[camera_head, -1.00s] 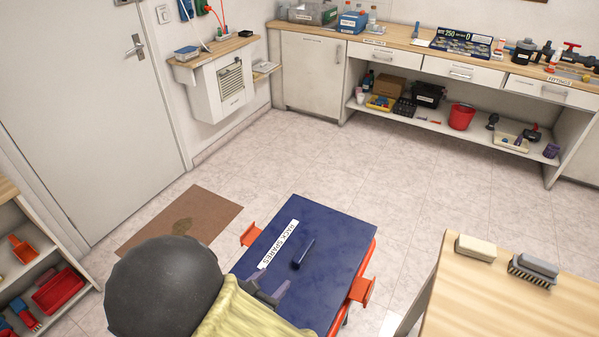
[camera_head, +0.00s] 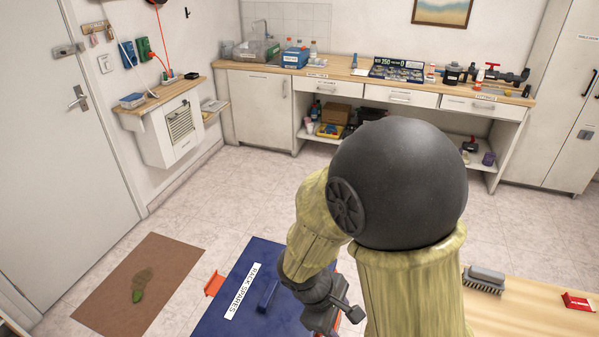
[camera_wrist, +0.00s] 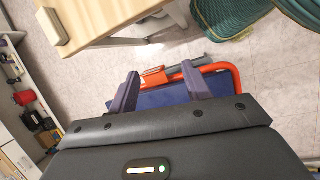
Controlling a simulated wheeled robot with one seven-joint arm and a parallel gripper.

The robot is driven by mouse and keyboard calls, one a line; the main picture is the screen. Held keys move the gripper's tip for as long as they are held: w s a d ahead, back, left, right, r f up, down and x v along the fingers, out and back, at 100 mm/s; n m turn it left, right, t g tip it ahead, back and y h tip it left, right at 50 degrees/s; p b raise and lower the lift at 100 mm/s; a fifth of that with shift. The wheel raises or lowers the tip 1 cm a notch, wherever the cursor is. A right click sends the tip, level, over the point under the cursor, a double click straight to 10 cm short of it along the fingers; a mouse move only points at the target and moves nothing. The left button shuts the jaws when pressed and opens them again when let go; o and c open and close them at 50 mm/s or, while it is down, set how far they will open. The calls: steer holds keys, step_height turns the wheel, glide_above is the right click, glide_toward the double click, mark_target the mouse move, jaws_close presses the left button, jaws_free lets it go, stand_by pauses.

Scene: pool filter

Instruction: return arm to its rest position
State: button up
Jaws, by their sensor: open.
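My gripper (camera_wrist: 160,92) is open and empty in the wrist view, its two dark fingers spread apart. Below and beyond the fingers are part of a blue surface (camera_wrist: 160,100) and an orange-red tube frame (camera_wrist: 222,72). In the head view my arm is bent at a large dark joint in front of the workbench, with the wrist hanging low over the right side of the blue lid marked "RACK SPARES" (camera_head: 216,318). A small dark blue bar (camera_head: 267,295) lies on that lid. The fingertips are hidden in the head view.
A wooden table (camera_head: 520,313) with a grey brush (camera_head: 484,279) stands at the right. A workbench (camera_head: 345,75) lines the back wall. A brown mat (camera_head: 112,290) lies on the floor at left. Green netting (camera_wrist: 235,18) shows in the wrist view. Open floor lies between lid and workbench.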

steer(key=w+d+r+m+t+y+p, duration=0.1)
steer(key=d+r+m+t+y+p, duration=0.1)
steer(key=d+r+m+y, duration=0.2)
steer(key=d+r+m, duration=0.3)
steer(key=r+m, duration=0.2)
steer(key=m, duration=0.3)
steer(key=shift+d+y+p, duration=0.15)
steer(key=shift+y+p, duration=0.15)
steer(key=shift+p, duration=0.1)
steer(key=shift+w, duration=0.1)
stand_by(1.0)
